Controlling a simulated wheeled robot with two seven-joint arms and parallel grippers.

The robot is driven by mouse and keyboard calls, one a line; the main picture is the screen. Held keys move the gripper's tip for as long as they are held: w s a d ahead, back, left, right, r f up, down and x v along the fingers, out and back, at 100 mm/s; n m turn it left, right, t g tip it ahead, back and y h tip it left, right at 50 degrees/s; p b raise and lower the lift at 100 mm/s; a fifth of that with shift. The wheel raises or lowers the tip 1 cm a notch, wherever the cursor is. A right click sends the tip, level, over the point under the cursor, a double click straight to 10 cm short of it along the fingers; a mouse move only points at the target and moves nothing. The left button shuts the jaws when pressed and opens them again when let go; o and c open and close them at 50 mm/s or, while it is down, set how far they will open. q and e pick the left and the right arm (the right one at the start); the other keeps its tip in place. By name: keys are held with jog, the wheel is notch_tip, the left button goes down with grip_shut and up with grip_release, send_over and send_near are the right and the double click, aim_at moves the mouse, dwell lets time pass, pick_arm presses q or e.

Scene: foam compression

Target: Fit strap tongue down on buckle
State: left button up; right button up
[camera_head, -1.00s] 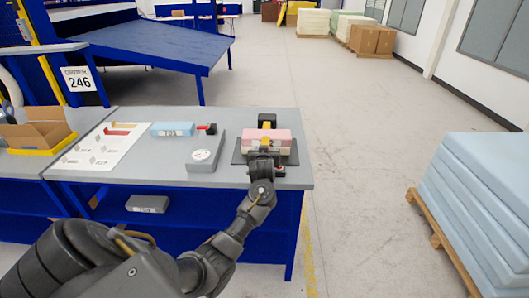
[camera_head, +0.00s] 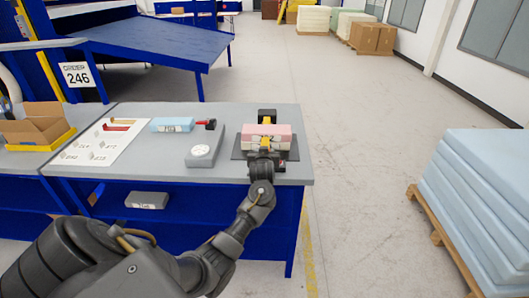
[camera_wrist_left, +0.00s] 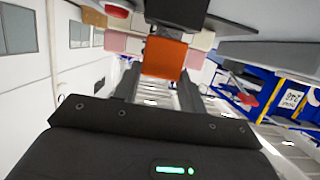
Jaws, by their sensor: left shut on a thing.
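A pink-topped foam block (camera_head: 282,131) with a pale lower layer sits on a dark plate (camera_head: 239,153) at the bench's right end. A black part (camera_head: 267,114) stands behind it. A yellow strap piece (camera_head: 265,143) shows at the foam's near side, right by my left gripper (camera_head: 265,152). In the left wrist view, an orange tongue-like piece (camera_wrist_left: 165,58) lies between the fingers of my left gripper (camera_wrist_left: 163,82), against a black block (camera_wrist_left: 166,22). The left gripper is shut on this piece. The buckle cannot be made out clearly. My right gripper is not in view.
Left of the plate are a grey gauge with a white dial (camera_head: 203,151), a blue foam block (camera_head: 172,125) and a white printed sheet (camera_head: 102,142). An open cardboard box (camera_head: 38,122) stands farther left.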

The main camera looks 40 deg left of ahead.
pick_arm(q)
jog(key=shift+f, duration=0.6)
jog(key=o, duration=1.1)
jog(key=shift+c, duration=0.2)
jog(key=shift+s+d+r+p, duration=0.25)
jog(key=shift+s+r+p, duration=0.05)
jog(key=shift+r+p, duration=0.25)
jog(key=s+d+r+p, duration=0.3)
jog(key=s+r+p, duration=0.1)
jog(key=p, duration=0.4)
jog(key=shift+s+d+p, duration=0.3)
jog(key=shift+s, duration=0.1)
